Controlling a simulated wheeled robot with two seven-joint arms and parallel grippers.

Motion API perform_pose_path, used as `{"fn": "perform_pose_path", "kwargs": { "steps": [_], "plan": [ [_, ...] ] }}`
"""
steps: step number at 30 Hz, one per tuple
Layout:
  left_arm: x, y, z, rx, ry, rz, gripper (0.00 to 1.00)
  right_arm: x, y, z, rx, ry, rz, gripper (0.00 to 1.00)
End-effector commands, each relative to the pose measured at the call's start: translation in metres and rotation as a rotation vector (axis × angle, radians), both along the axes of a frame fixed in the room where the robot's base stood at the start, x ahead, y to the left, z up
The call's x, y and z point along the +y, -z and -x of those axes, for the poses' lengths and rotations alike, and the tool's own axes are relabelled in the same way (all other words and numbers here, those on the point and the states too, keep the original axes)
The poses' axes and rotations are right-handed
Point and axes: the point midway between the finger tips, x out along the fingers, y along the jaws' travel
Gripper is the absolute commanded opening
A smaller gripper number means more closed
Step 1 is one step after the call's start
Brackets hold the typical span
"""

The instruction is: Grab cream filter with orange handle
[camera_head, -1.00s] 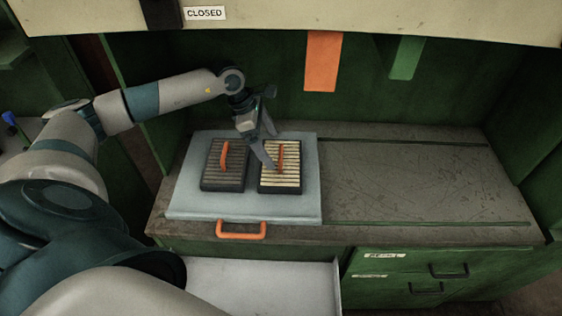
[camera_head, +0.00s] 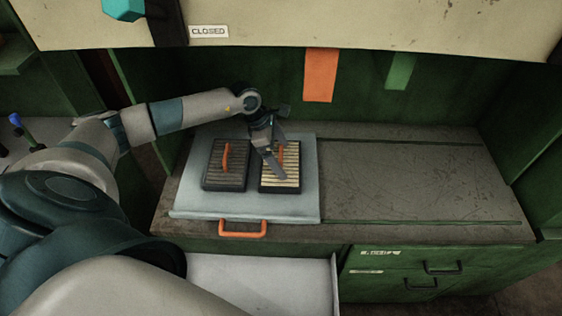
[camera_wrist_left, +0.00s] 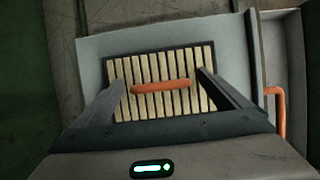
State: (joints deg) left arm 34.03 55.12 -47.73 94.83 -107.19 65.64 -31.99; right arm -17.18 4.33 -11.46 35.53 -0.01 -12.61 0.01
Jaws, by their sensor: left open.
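The cream filter (camera_head: 280,181) lies on the right part of a pale grey tray (camera_head: 245,207), in a dark frame with cream slats. Its orange handle (camera_wrist_left: 162,86) runs across the slats in the left wrist view. My left gripper (camera_head: 280,164) is open over this filter. In the left wrist view its two fingers (camera_wrist_left: 160,88) stand at either end of the handle, with a gap between them. I cannot tell how far they are above the slats. The gripper partly hides the filter in the head view. My right gripper is not in view.
A dark grey filter (camera_head: 225,172) with an orange handle lies just left of the cream one. The tray has an orange front handle (camera_head: 242,229). The bench (camera_head: 410,185) is bare to the right. A white drawer (camera_head: 260,280) is open below.

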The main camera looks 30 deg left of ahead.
Motion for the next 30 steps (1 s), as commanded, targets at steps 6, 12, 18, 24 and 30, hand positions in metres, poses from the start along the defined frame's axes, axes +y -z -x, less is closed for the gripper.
{"fn": "perform_pose_path", "kwargs": {
  "steps": [6, 12, 18, 24, 30],
  "plan": [
    [-0.0002, 0.0024, -0.0004, -0.001, 0.0, 0.0, 0.95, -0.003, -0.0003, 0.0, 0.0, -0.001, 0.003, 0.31],
    [-0.0001, 0.002, -0.0005, -0.001, 0.0, 0.0, 0.95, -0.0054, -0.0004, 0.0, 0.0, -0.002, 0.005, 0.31],
    [0.0, 0.0018, -0.0006, -0.001, 0.0, 0.0, 0.69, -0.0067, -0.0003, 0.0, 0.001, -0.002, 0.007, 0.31],
    [0.0, 0.0012, -0.0009, -0.002, 0.0, 0.0, 0.31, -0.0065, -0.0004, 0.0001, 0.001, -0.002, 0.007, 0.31],
    [0.0001, 0.0009, -0.001, -0.002, 0.0, 0.0, 0.31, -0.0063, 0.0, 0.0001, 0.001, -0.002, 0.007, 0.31]
  ]
}}
